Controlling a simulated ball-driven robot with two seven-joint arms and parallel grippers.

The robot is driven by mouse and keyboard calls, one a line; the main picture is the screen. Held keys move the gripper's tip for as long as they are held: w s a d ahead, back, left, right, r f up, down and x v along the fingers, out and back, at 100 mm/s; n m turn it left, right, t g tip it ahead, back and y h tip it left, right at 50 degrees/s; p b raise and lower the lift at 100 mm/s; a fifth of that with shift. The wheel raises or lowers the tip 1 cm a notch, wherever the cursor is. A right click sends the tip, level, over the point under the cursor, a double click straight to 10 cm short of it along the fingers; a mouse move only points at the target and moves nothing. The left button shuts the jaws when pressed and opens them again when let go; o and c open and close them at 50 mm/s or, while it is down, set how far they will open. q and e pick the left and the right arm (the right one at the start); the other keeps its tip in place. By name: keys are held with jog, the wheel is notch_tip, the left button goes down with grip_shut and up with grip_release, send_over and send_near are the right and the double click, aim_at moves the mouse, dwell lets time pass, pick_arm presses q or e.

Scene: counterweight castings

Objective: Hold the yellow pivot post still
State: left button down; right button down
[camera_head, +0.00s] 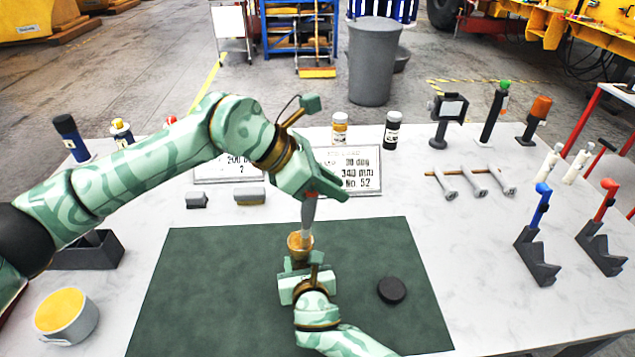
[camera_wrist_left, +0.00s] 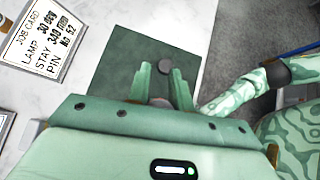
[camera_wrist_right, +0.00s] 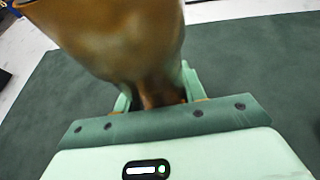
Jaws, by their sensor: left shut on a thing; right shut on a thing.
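A yellow-brown flared piece (camera_head: 300,244) stands above the green mat, wide end up. It is the only thing near my grippers that could be the yellow pivot post; I cannot be sure it is. My right gripper (camera_head: 301,265) is shut on its narrow lower part. The piece looms large in the right wrist view (camera_wrist_right: 125,35). My left gripper (camera_head: 318,192) is directly above, shut on a grey piece (camera_head: 308,213) with a red part, pointing down. Its lower tip meets or overlaps the flared rim; I cannot tell if they touch.
A black disc (camera_head: 392,290) lies on the green mat (camera_head: 200,270), right of my right gripper. Job card (camera_head: 358,165) and jars (camera_head: 392,130) stand behind. Blue-topped (camera_head: 538,262) and red-topped (camera_head: 600,250) stands are at right. A round tin (camera_head: 68,322) is front left.

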pick_arm(q)
jog(key=a, duration=0.5)
jog(key=shift+w+a, duration=0.25)
jog(key=shift+a, duration=0.1)
dwell(0.4)
jog(key=shift+r, duration=3)
notch_tip(320, 180, up, 3)
